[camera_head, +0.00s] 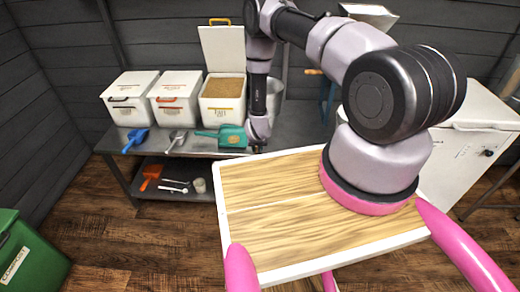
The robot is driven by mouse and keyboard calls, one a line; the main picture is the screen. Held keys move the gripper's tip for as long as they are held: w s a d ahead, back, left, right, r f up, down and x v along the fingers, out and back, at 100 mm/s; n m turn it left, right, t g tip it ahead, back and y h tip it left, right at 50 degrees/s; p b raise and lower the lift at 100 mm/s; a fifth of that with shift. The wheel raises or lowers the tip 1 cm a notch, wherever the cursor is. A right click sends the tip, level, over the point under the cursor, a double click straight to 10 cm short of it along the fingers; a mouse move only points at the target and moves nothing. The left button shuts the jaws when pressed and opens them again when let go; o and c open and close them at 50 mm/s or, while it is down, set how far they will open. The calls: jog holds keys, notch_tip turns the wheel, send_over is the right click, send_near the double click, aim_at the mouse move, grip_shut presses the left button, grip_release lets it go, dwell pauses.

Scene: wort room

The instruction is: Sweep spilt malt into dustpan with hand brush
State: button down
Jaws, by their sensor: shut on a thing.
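My gripper (258,147) is small and dark at the end of my arm, over the right part of the grey bench. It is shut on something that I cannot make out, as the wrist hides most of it. A teal pan-shaped tool (232,136) with a green handle lies on the bench just left of the gripper; it looks like the dustpan. I cannot tell whether the gripper touches it. A hand brush cannot be clearly picked out.
The grey bench (198,150) carries several white bins, one open with grain (223,87). A blue scoop (135,140) and a metal scoop (177,138) lie left. An orange scoop (151,175) lies on the lower shelf. A green bin (30,252) stands front left.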

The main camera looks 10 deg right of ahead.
jog(key=shift+a+f, duration=0.1)
jog(key=shift+a, duration=0.95)
jog(key=shift+w, duration=0.1)
jog(key=shift+d+r, duration=0.35)
jog(key=shift+r, duration=0.65)
jog(key=shift+d+r, duration=0.3)
jog(key=shift+r, duration=0.75)
jog(key=shift+d+r, duration=0.35)
jog(key=shift+r, duration=0.65)
jog(key=shift+r, duration=0.1)
